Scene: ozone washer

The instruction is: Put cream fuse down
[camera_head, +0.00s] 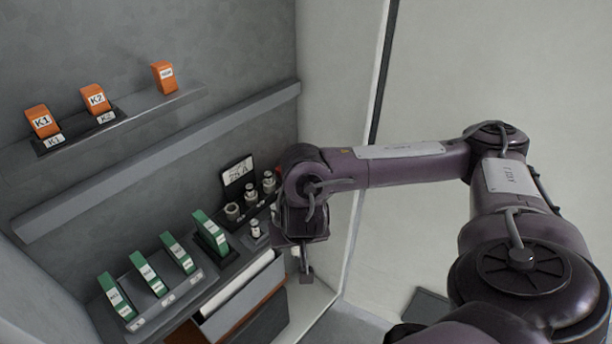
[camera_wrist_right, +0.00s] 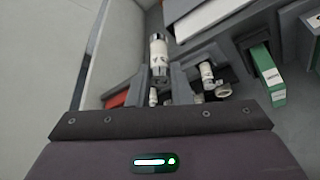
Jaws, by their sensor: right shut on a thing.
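My right gripper (camera_head: 303,262) hangs at the right end of the lower shelf, in front of the fuse rack (camera_head: 246,216). It is shut on a cream fuse with metal end caps; the fuse shows in the right wrist view (camera_wrist_right: 158,52). In the head view the gripper and wrist mostly hide this fuse. Several other cream fuses stand at the rack, one nearer the front (camera_head: 255,229) and one at the back (camera_head: 268,184). More fuses show in the right wrist view (camera_wrist_right: 207,74). I cannot tell whether the held fuse touches anything. My left gripper is out of view.
Several green labelled modules (camera_head: 147,273) stand in a grey holder left of the fuses. A labelled card (camera_head: 238,172) stands behind the fuses. Orange blocks (camera_head: 96,98) sit on the upper shelf. A pale open drawer or bin (camera_head: 238,297) lies below. The right wall is close.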

